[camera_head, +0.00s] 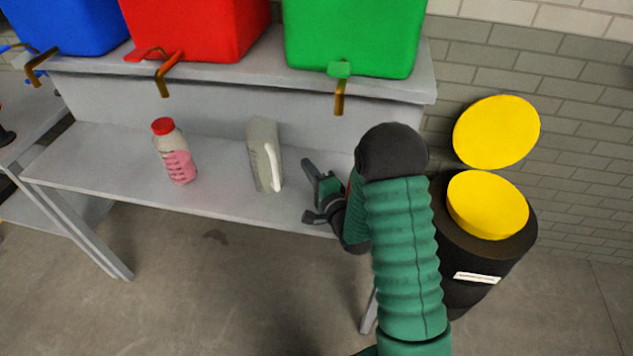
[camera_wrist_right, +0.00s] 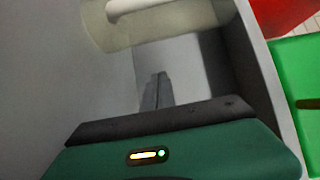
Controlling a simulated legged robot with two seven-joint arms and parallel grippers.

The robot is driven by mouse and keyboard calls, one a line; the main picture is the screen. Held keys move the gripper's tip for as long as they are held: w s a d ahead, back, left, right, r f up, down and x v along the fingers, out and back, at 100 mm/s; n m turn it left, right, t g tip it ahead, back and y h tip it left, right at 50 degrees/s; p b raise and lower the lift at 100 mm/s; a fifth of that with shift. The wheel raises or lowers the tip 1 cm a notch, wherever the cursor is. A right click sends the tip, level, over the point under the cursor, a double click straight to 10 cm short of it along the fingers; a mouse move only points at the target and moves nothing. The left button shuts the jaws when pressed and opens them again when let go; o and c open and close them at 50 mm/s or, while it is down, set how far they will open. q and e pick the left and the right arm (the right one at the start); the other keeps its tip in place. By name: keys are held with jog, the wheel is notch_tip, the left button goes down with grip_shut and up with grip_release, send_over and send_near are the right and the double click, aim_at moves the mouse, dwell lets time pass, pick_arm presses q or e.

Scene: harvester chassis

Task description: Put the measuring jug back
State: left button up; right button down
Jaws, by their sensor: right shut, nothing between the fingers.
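The measuring jug (camera_head: 259,148) is pale and translucent with a white handle on its right side. It stands upright on the lower grey shelf (camera_head: 217,181), between a bottle and my right gripper. My right gripper (camera_head: 307,165) is just right of the jug, apart from it, with its fingers shut and empty. In the right wrist view the closed fingers (camera_wrist_right: 155,92) point toward the jug (camera_wrist_right: 175,28), whose handle is partly cut off by the top edge. My left gripper is not in view.
A red-capped bottle of pink liquid (camera_head: 177,160) stands left of the jug. Blue (camera_head: 65,22), red (camera_head: 200,28) and green (camera_head: 355,35) containers with taps sit on the upper shelf (camera_head: 240,78). A black bin (camera_head: 475,270) with yellow top stands right of the shelf.

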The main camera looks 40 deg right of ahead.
aim_at(268, 162)
jog(key=shift+w, duration=0.95)
jog(key=shift+w+a, duration=0.25)
jog(key=shift+a, duration=0.35)
jog(key=shift+w+a, duration=0.25)
jog(key=shift+a, duration=0.3)
jog(key=shift+w+a, duration=0.15)
jog(key=shift+a, duration=0.4)
jog(key=shift+w+a, duration=0.4)
jog(key=shift+a, duration=0.4)
jog(key=shift+w+a, duration=0.35)
jog(key=shift+a, duration=0.4)
jog(key=shift+d+b, duration=0.1)
jog(key=shift+b, duration=0.2)
